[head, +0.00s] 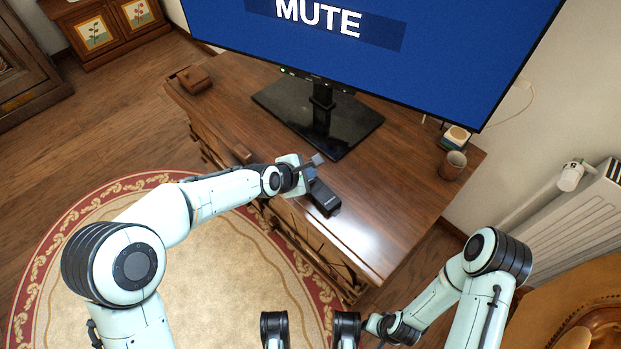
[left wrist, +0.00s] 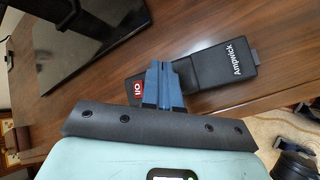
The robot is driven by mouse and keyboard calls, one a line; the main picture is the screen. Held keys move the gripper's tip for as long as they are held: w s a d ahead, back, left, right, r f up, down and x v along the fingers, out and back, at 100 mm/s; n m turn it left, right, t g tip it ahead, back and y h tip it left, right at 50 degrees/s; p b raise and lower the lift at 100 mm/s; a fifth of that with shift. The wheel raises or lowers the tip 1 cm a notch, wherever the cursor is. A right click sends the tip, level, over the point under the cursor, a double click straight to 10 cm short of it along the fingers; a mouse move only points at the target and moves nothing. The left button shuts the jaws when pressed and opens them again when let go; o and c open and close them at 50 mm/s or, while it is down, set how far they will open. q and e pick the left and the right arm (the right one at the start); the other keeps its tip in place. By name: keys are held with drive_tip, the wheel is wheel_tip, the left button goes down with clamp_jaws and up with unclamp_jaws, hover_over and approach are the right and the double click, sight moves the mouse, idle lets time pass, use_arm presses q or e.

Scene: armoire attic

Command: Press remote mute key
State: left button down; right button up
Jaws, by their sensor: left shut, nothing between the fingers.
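The black remote (head: 323,197) lies on the wooden cabinet top, in front of the TV stand. In the left wrist view the remote (left wrist: 213,73) shows the word "Ampwick" and a red marked patch on its other end. My left gripper (head: 316,162) is shut and empty, at the far end of the remote. Its blue fingers (left wrist: 165,77) cover part of the remote between the patch and the lettering. I cannot tell whether the fingertips touch it. The TV screen (head: 440,60) is blue and shows "MUTE". My right gripper's fingers are hidden at the bottom of the head view.
The TV stand base (head: 300,125) is behind the remote. A small brown box (head: 194,79) sits at the cabinet's left end. A mug (head: 453,165) stands at the right end, with a small stacked item (head: 456,138) beside it. The cabinet top right of the remote is clear.

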use_arm(q)
drive_tip(key=shift+r+p, duration=2.05)
drive_tip(key=shift+r, duration=0.55)
drive_tip(key=shift+f, duration=0.1)
